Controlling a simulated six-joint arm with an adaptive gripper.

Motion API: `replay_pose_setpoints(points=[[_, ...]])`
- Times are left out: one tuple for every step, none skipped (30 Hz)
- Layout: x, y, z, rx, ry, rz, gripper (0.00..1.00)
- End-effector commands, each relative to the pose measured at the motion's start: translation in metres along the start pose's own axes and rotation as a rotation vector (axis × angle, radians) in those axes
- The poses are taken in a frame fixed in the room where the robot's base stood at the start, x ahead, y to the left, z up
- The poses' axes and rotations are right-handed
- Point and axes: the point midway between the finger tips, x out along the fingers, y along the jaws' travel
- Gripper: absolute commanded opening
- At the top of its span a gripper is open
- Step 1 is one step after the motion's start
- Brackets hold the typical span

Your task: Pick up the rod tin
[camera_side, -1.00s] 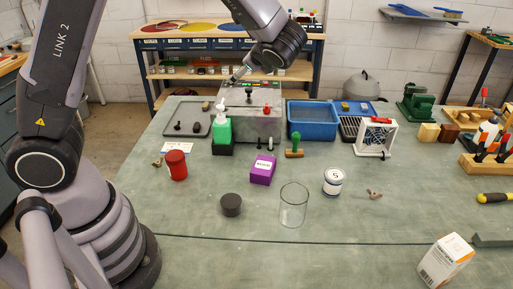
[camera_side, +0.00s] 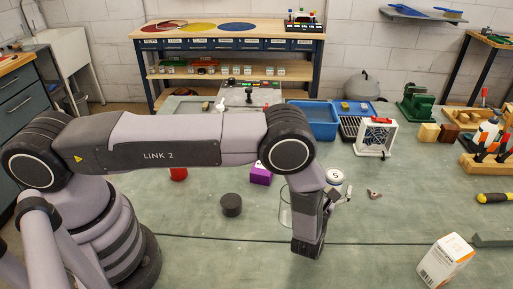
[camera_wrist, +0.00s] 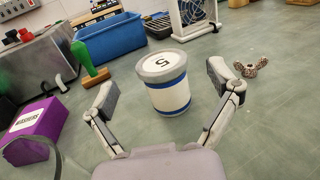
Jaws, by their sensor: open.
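A white tin (camera_wrist: 168,95) with blue bands, a grey lid rim and a "5" on its lid stands upright on the bench in the wrist view. In the side view the tin (camera_side: 335,176) shows partly behind my gripper (camera_side: 340,196). In the wrist view my gripper (camera_wrist: 165,88) is open, with one finger to each side of the tin in the picture. Gaps show between the fingers and the tin, and I see no contact. The tin looks to be ahead of the fingers; how far is hard to tell.
A metal wing nut (camera_wrist: 252,68) lies right of the tin. A purple box (camera_wrist: 35,125), a green-handled stamp (camera_wrist: 90,65) and a clear glass (camera_wrist: 30,152) are at left. A blue bin (camera_wrist: 108,36) and a white fan (camera_wrist: 193,14) stand behind. Bench right of the tin is mostly clear.

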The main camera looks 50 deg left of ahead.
Motion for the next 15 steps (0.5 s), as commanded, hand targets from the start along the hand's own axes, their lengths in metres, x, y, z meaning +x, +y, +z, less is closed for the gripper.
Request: replay_pose_setpoints(points=[[0.0,0.001,-0.006,0.001,0.0,0.001,0.88],[0.0,0.0,-0.008,0.0,0.0,0.001,0.88],[0.0,0.0,-0.01,-0.001,0.0,0.001,0.88],[0.0,0.0,-0.012,-0.001,0.0,0.001,0.88],[0.0,0.001,-0.014,0.0,0.0,0.002,0.88],[0.0,0.001,-0.018,0.0,0.001,0.002,0.88],[0.0,0.001,-0.022,0.0,0.001,0.002,0.88],[0.002,0.001,-0.025,0.0,0.001,0.003,0.88],[0.011,0.002,-0.023,-0.004,-0.001,0.007,0.88],[0.017,0.002,-0.022,-0.005,-0.002,0.007,0.88],[0.022,0.002,-0.022,-0.004,-0.002,0.006,0.88],[0.029,0.002,-0.022,-0.004,-0.001,0.007,0.88],[0.034,0.002,-0.022,-0.004,-0.001,0.006,0.88],[0.038,0.002,-0.022,-0.004,-0.001,0.005,0.88],[0.043,0.002,-0.022,-0.003,-0.001,0.006,0.88]])
